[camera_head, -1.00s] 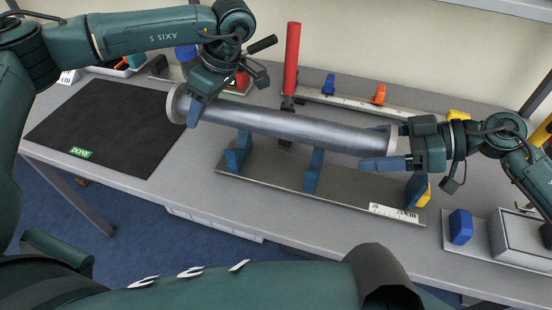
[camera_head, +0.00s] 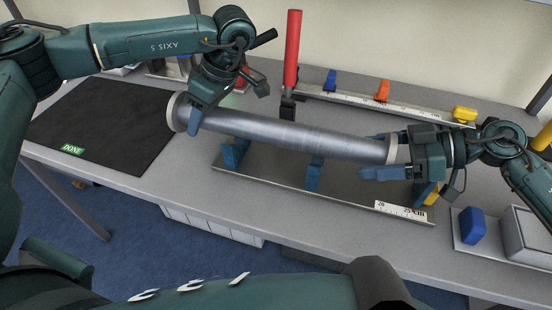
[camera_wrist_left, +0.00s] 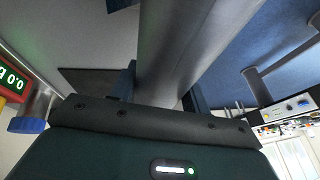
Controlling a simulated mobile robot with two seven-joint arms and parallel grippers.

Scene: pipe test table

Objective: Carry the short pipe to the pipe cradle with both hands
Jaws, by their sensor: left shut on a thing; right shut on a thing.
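The short pipe (camera_head: 290,135) is a grey metal tube with a flange at each end, held roughly level and sloping slightly down to the right in the head view. My left gripper (camera_head: 194,118) is shut on the pipe near its left flange. My right gripper (camera_head: 385,158) is shut on the pipe's right end. In the left wrist view the pipe (camera_wrist_left: 185,45) runs between the blue fingers.
A black mat (camera_head: 105,122) with a green DONE label lies at the left. A red upright post (camera_head: 292,50) stands behind the pipe. A ruled rail (camera_head: 390,105) with blue, orange and yellow blocks is at the back. A grey box (camera_head: 525,232) and blue block (camera_head: 472,225) are at right.

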